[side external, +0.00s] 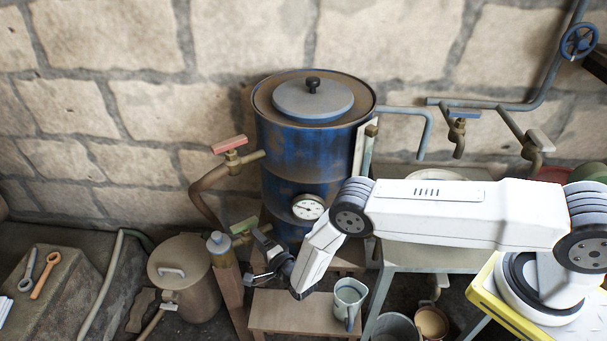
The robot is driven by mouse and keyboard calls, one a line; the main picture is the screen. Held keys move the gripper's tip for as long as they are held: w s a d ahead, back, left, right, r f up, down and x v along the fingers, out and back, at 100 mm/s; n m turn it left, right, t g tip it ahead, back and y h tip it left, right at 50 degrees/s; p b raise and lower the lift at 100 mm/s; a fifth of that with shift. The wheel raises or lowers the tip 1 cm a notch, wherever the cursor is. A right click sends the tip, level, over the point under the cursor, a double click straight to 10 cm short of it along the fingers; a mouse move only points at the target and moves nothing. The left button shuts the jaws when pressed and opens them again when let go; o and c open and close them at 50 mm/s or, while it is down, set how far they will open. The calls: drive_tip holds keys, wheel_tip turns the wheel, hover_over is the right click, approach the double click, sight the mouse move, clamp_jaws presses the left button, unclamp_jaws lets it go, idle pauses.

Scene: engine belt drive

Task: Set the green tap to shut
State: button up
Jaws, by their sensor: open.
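The green tap (243,226) is a small green bar handle on a brass valve at the lower left of the blue drum (310,155). Its pipe runs toward the drum's lower side. My gripper (257,258) is open, just below and to the right of the green handle, pointing left. Its upper finger appears close to the tap in the picture; I cannot tell whether it touches. The jaws look empty. Part of the valve and its pipe is hidden behind the gripper.
A red-handled tap (229,146) is above left. A gauge (308,207) is on the drum. A jug (349,298) stands on a low wooden stool (285,312) below my gripper. A lidded can (185,275) stands left. Blue (463,114) and pale (540,140) taps are right.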

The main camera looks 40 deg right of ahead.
sight(247, 227)
drive_tip(key=shift+w, duration=3.8)
clamp_jaws()
